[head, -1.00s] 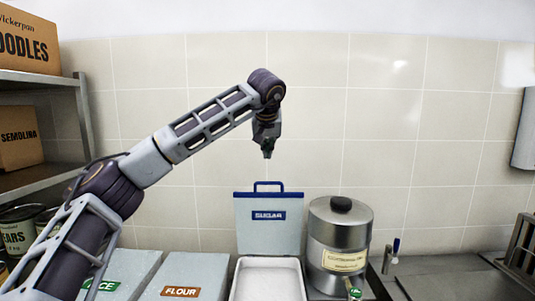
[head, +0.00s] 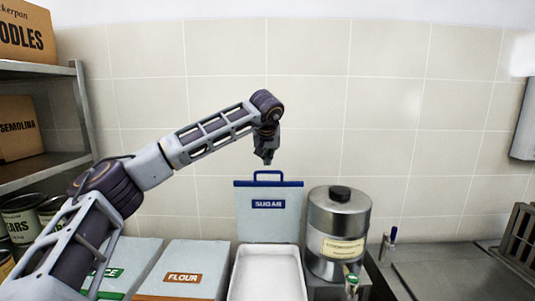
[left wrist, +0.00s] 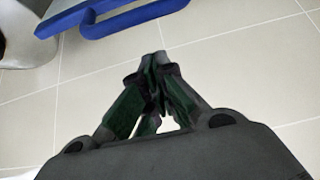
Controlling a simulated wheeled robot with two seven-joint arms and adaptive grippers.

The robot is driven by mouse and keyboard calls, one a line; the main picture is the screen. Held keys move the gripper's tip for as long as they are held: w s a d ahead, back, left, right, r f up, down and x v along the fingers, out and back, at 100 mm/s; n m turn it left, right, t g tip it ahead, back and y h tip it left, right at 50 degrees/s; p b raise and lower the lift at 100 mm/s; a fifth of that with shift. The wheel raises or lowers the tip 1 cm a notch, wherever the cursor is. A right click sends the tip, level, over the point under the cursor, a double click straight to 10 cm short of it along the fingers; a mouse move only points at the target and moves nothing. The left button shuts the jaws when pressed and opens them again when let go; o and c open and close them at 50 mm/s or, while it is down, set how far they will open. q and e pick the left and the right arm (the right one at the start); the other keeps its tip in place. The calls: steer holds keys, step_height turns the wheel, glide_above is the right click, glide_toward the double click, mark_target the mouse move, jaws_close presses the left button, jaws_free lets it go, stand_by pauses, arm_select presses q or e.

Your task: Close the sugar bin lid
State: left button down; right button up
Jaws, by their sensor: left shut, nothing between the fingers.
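The sugar bin (head: 233,284) stands open at the bottom middle of the head view, with white sugar inside. Its grey-blue lid (head: 268,225) stands upright at the back, with a blue top edge, a blue handle (head: 268,173) and a SUGAR label. My left gripper (head: 265,161) points down, shut and empty, just above the handle in the picture. In the left wrist view its fingertips (left wrist: 153,62) meet in front of wall tiles, and the blue handle (left wrist: 125,20) shows at the top, apart from the fingers. My right gripper is not in view.
A steel urn (head: 338,225) stands right of the lid. The closed flour bin (head: 190,262) and another closed bin (head: 140,258) are to the left. A shelf (head: 45,170) with boxes and cans is at far left. The tiled wall (head: 400,120) stands behind.

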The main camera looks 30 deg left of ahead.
arm_select(q)
steer(key=shift+s+d+f, duration=0.2)
steer(key=shift+s+d, duration=0.1)
steer(key=shift+s, duration=0.3)
steer(key=shift+s+d+f, duration=0.2)
steer(key=shift+s+d, duration=0.05)
steer(key=shift+s, duration=0.35)
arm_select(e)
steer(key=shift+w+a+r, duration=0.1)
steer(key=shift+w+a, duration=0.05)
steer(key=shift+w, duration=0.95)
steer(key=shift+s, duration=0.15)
